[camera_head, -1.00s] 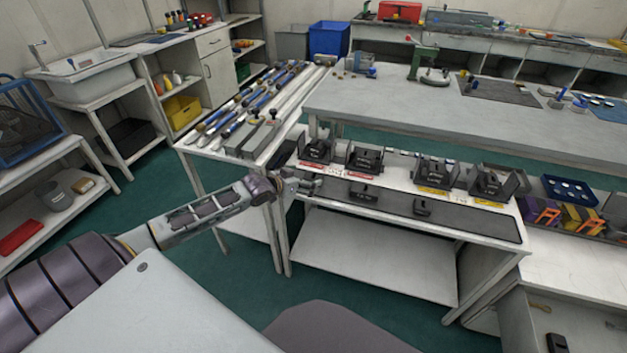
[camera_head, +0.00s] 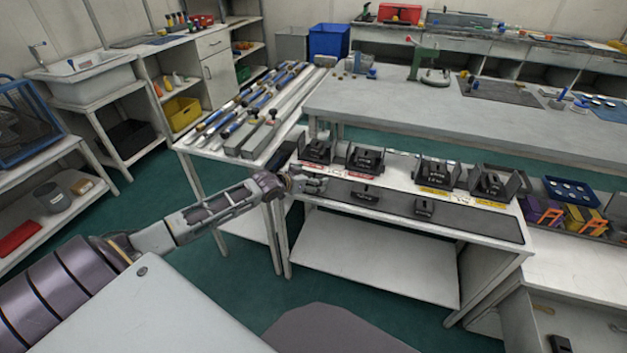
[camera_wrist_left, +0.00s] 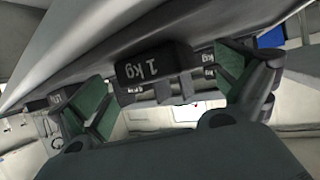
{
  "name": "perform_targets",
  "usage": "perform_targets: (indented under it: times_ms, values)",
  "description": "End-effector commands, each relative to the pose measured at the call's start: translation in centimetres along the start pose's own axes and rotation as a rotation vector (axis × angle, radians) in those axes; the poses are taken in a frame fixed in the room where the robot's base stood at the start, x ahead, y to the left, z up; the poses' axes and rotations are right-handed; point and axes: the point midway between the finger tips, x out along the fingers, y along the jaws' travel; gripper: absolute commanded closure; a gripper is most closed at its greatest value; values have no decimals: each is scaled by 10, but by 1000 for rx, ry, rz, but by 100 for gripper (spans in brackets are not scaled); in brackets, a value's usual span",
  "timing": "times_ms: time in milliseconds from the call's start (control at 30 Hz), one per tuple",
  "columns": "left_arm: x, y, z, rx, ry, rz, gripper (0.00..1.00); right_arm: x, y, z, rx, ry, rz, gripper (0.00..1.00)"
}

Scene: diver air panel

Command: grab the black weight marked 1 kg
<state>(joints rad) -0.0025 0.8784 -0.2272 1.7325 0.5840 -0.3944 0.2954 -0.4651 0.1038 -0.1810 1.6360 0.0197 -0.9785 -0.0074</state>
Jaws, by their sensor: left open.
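The black weight marked 1 kg (camera_wrist_left: 153,65) shows in the left wrist view, its label tilted, under the grey mat edge in this turned picture. My left gripper (camera_wrist_left: 160,82) is open; its green-padded fingers stand on either side of the weight in the picture, and I see no clear contact. In the head view my left gripper (camera_head: 310,184) is over the left end of the mat. The nearer of two loose black weights (camera_head: 365,193) lies to its right and looks like the same one; its mark is too small to read there. My right gripper is not in view.
The dark mat (camera_head: 465,223) covers the front of the white bench. Behind it stand black holders with weights, with red labels (camera_head: 335,170) and yellow labels (camera_head: 434,190). Another loose weight (camera_head: 424,208) lies farther right. A table with rods (camera_head: 262,138) stands at the left.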

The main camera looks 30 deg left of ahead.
Motion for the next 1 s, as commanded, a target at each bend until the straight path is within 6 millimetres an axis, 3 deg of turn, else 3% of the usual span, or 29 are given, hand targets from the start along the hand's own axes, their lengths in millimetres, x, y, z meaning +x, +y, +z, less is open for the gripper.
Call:
perform_targets:
  times_ms: [300,1000]
  values:
    - [0,0,0,0,0,0,0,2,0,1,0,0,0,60]
    - [-1,-2,-5,4,8,-3,88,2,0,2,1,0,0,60]
